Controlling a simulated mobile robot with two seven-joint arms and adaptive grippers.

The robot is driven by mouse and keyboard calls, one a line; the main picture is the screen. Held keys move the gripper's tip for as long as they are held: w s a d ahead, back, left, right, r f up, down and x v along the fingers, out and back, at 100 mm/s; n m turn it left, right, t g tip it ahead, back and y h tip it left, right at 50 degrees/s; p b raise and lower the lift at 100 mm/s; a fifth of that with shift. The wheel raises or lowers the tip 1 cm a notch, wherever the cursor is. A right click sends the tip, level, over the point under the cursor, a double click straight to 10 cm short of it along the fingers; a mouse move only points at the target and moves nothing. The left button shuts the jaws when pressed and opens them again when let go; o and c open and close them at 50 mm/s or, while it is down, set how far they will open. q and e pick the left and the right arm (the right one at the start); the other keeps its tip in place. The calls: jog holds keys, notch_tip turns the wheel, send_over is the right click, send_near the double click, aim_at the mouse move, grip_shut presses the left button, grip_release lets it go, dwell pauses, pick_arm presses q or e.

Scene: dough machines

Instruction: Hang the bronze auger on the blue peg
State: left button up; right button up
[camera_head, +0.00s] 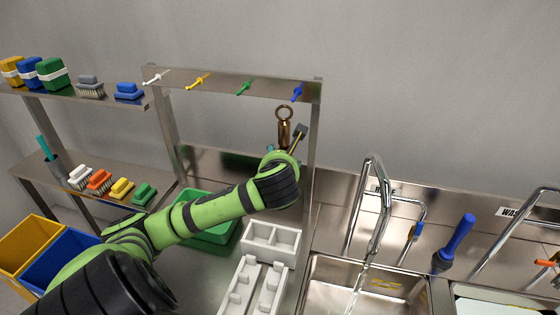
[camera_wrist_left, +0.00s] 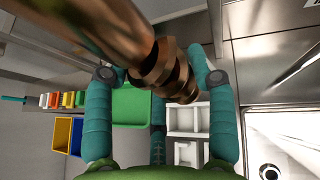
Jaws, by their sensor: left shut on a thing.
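The bronze auger (camera_head: 284,131) stands upright in the head view with its ring (camera_head: 284,113) at the top. My left gripper (camera_wrist_left: 160,77) is shut on the auger; its teal fingers lie on either side of the bronze shaft (camera_wrist_left: 100,35) in the left wrist view. In the head view my wrist hides most of the gripper and the auger's lower part. The blue peg (camera_head: 297,91) is at the right end of the rail (camera_head: 225,84). The ring shows a little below and left of the peg, apart from it in the picture. My right gripper is not in view.
White (camera_head: 154,78), yellow (camera_head: 198,82) and green (camera_head: 245,88) pegs sit left of the blue one, all empty. A green tray (camera_head: 214,233) and a white holder (camera_head: 272,240) lie below. A sink (camera_head: 330,280) with a tall tap (camera_head: 385,200) is at right.

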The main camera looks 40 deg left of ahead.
pick_arm(q)
jog(key=shift+w+r, duration=0.1)
jog(key=shift+r, duration=0.05)
jog(key=w+a+f, duration=0.1)
jog(key=w+a, duration=0.4)
jog(key=w, duration=0.4)
jog(key=shift+f, duration=0.15)
dwell(0.8)
dwell(0.4)
jog(key=o, duration=1.6)
jog(key=shift+o, duration=0.2)
jog(key=shift+f, duration=0.15)
jog(key=shift+s+d, duration=0.1)
jog(key=shift+v, duration=1.95)
